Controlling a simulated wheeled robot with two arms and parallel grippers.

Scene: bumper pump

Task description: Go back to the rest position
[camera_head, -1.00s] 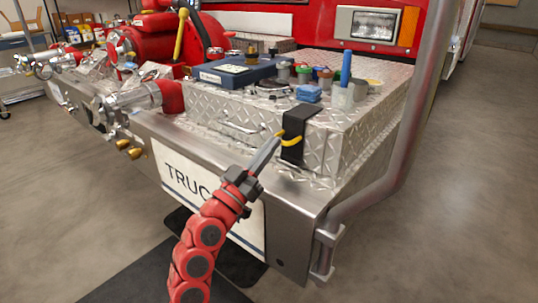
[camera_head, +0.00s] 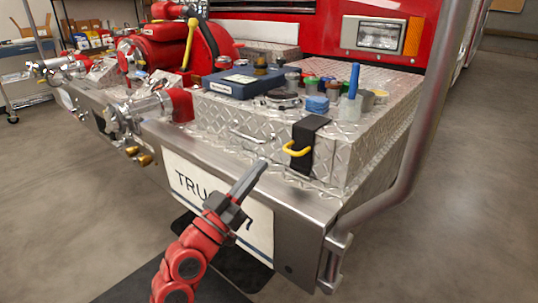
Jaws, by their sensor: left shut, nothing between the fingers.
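My left gripper (camera_head: 258,168) is in front of the truck's bumper (camera_head: 300,220), with its grey fingers shut and empty, pointing up and right. It is apart from the yellow handle (camera_head: 297,149) on the black strap (camera_head: 309,140) of the diamond-plate box (camera_head: 250,125). My red arm comes up from the bottom of the picture and covers part of the white "TRUCK" sign (camera_head: 180,180). My right gripper is not in view.
A blue case (camera_head: 243,83), several small jars and a blue marker (camera_head: 354,78) in a cup stand on the box. A red pump (camera_head: 165,55) is at the back left. A steel pipe (camera_head: 412,140) bounds the right side. Floor (camera_head: 450,210) there is clear.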

